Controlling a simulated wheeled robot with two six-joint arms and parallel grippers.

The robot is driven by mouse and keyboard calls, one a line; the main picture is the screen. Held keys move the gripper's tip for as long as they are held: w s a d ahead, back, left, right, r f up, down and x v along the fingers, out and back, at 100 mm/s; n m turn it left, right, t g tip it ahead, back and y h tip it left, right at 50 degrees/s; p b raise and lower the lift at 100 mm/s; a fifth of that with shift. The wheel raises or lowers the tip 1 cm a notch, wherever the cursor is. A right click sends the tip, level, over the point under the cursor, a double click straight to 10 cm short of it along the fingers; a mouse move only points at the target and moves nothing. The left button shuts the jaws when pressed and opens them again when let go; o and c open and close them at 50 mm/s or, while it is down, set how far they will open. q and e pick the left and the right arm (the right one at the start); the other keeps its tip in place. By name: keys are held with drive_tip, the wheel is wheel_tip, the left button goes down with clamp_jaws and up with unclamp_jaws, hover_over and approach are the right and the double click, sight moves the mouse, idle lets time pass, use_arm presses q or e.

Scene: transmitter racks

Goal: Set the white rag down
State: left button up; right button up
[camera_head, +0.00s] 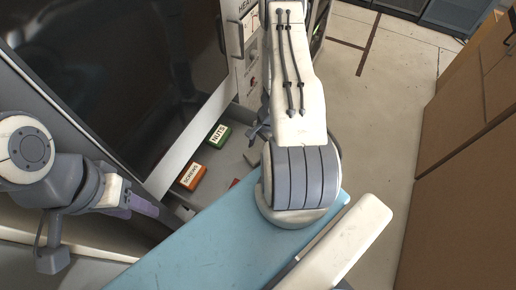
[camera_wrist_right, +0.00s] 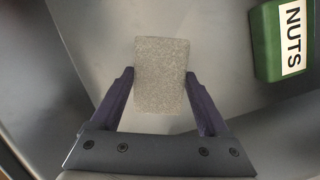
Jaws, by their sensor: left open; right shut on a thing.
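The white rag (camera_wrist_right: 160,90) shows in the right wrist view as a pale grey-white, rough-textured rectangular piece. It sits between the two dark purple fingers of my right gripper (camera_wrist_right: 160,75), which is shut on it. Below the rag is a smooth grey surface (camera_wrist_right: 225,85). In the head view my right arm covers the rag and most of that gripper. My left gripper (camera_head: 145,207) is at the lower left in the head view, open, with its purple fingers pointing right, near the cabinet edge. The gap between its fingers is hard to make out.
A green box labelled NUTS (camera_head: 217,135) and an orange box labelled SCREWS (camera_head: 191,177) stand on the grey surface beside the dark-panelled cabinet (camera_head: 115,75). The green box is right of the rag in the wrist view. A light blue surface (camera_head: 215,245) lies in front; cardboard boxes (camera_head: 465,150) stand right.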

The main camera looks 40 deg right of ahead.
drive_tip(key=o, duration=1.1)
drive_tip(key=shift+c, duration=0.2)
drive_tip(key=p+v, duration=0.1)
drive_tip(key=v, duration=1.1)
drive_tip(key=shift+a, duration=0.1)
